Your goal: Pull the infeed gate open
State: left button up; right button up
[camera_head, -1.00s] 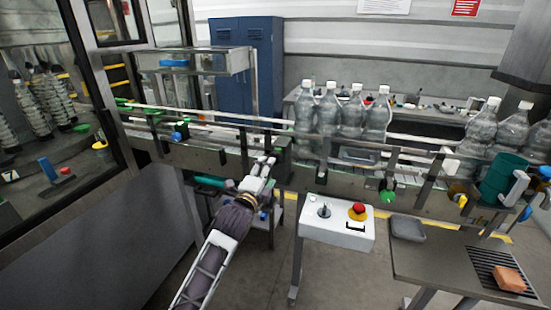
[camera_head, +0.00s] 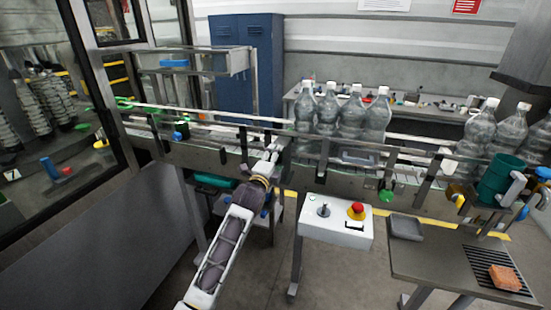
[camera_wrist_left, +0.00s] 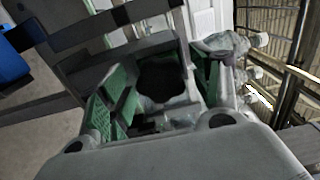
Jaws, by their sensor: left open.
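The infeed gate appears to be the dark plate (camera_head: 284,133) across the conveyor, just left of the row of clear bottles; my gripper partly covers it. My left gripper (camera_head: 273,145) reaches up to the conveyor's front edge at this plate. In the left wrist view, the gripper (camera_wrist_left: 163,88) is open, with its green finger pads apart. A dark, rounded part (camera_wrist_left: 163,82) shows between the pads, close to them; I cannot tell whether it is the gate's handle or whether anything touches it. My right gripper is in neither view.
The conveyor (camera_head: 210,157) crosses the view, with several bottles (camera_head: 327,108) behind the gate. A white control box (camera_head: 336,226) with a red button stands in front, right of my arm. A side table (camera_head: 440,262) holds an orange block (camera_head: 505,278). A glazed machine cabinet is at left.

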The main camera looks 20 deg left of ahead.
pick_arm(q)
jog(key=shift+w, duration=0.35)
grip_shut()
dwell(0.4)
